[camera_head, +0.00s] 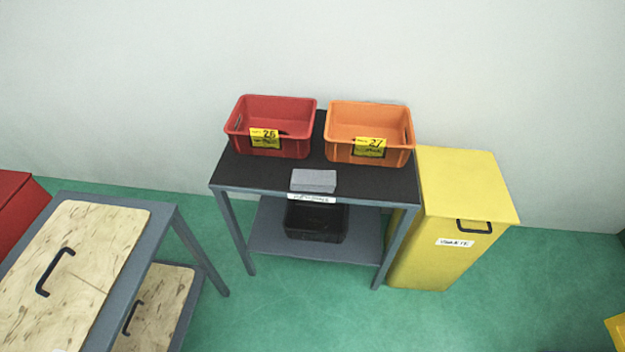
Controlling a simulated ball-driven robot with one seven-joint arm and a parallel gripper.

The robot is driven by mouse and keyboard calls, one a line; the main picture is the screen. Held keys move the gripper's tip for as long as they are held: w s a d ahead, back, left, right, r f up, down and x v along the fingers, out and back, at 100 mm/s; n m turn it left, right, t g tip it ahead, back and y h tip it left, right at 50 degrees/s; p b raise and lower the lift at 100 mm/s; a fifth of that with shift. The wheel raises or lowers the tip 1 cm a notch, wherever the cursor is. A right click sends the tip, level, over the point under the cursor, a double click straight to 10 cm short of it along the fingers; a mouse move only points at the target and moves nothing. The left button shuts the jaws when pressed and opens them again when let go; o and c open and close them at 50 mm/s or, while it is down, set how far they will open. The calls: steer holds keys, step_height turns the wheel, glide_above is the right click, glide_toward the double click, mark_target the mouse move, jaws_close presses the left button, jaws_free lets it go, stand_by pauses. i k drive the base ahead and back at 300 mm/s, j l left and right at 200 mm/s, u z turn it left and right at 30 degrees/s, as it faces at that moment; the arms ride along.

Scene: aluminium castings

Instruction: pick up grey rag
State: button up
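The grey rag (313,180) is a small folded block. It lies on the black top of a small table (250,176), close to the front edge and near the middle. A white label (311,198) is on the table edge just below it. My gripper is not in view.
A red bin (289,143) and an orange bin (340,150) stand behind the rag. A black container (317,222) sits on the lower shelf. A yellow lidded bin (440,260) stands right of the table. A wood-topped table (110,235) is at left. Green floor in front is clear.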

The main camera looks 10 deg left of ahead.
mark_target(303, 180)
steer(key=i, duration=0.35)
steer(key=i+u, duration=0.3)
steer(key=u, duration=0.15)
steer(key=i+l+u, duration=0.1)
steer(key=i+u, duration=0.2)
steer(key=u, duration=0.9)
